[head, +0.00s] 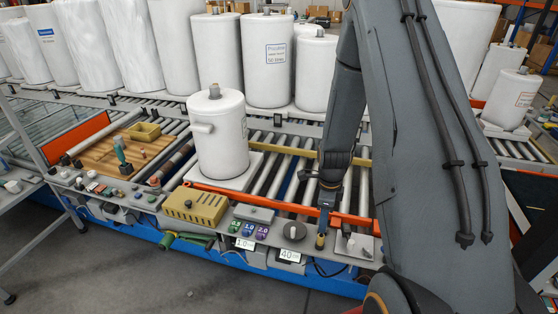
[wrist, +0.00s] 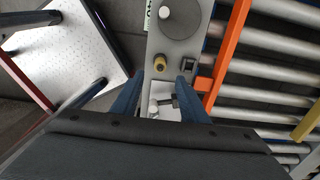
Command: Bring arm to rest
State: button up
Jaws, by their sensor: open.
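My gripper (head: 325,222) is held low over the front control ledge of the conveyor, pointing down, near a small brass fitting (head: 320,242). In the wrist view my gripper (wrist: 158,92) shows two blue fingers spread apart with nothing gripped between them. The brass fitting (wrist: 160,63) stands upright on the grey ledge, ahead of the fingertips and apart from them. A small white and grey part (wrist: 161,100) shows on a light plate between the fingers, below them. My arm reaches down from the top right of the head view.
A white tank (head: 219,140) stands on the roller conveyor behind an orange rail (head: 270,203). A yellow-tan box (head: 195,206), coloured buttons (head: 248,229) and a round grey knob (head: 294,231) sit on the ledge. More white tanks (head: 270,60) line the back. The floor in front is clear.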

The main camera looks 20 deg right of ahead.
jog(key=shift+r, duration=0.1)
jog(key=s+a+r+n, duration=0.7)
jog(key=r+n, duration=0.4)
jog(key=n, duration=0.1)
jog(key=s+a+r+n, duration=0.8)
jog(key=r+n, duration=0.3)
jog(key=n, duration=0.1)
jog(key=shift+r+n, duration=0.4)
